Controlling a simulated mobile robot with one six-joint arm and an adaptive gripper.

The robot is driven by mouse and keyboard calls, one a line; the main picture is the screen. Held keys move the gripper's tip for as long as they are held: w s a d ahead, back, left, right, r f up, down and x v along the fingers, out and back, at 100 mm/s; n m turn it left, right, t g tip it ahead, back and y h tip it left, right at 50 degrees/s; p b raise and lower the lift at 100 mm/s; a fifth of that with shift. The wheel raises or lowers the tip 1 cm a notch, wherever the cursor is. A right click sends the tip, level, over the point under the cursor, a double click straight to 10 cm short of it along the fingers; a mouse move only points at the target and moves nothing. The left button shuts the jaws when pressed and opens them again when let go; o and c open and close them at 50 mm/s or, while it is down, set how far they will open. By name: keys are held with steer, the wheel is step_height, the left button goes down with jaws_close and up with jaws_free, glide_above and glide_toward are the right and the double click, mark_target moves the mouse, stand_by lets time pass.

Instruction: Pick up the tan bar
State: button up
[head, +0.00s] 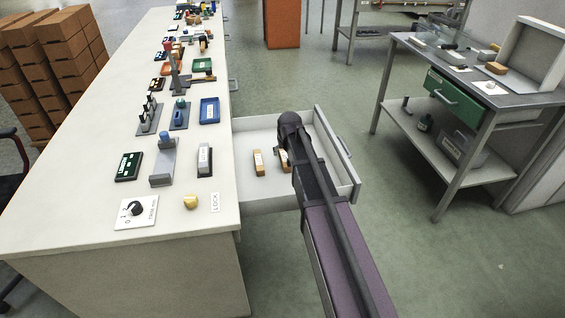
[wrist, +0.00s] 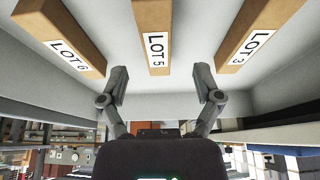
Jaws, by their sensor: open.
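Three tan bars with white labels lie in the open white drawer: in the wrist view, LOT 6 (wrist: 62,28) at left, LOT 5 (wrist: 153,20) in the middle and LOT 3 (wrist: 258,28) at right. In the head view one tan bar (head: 258,162) shows clear and another (head: 284,158) is partly behind my arm; the third is hidden there. My gripper (wrist: 160,82) is open and empty, its fingers either side of the line of the LOT 5 bar, with that bar beyond the fingertips. My arm hides the fingers in the head view.
The drawer (head: 352,190) is pulled out from the long white bench (head: 105,95), its walls around the bars. Bare drawer floor lies around the bars. The bench top holds many small items. A steel table (head: 480,85) stands at right, with open floor between.

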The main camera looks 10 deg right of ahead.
mark_target(284, 156)
steer(key=shift+f, duration=0.1)
stand_by(0.3)
steer(key=shift+b+x, duration=2.35)
steer(key=shift+x, duration=0.15)
steer(key=shift+w+d, duration=0.15)
jaws_close()
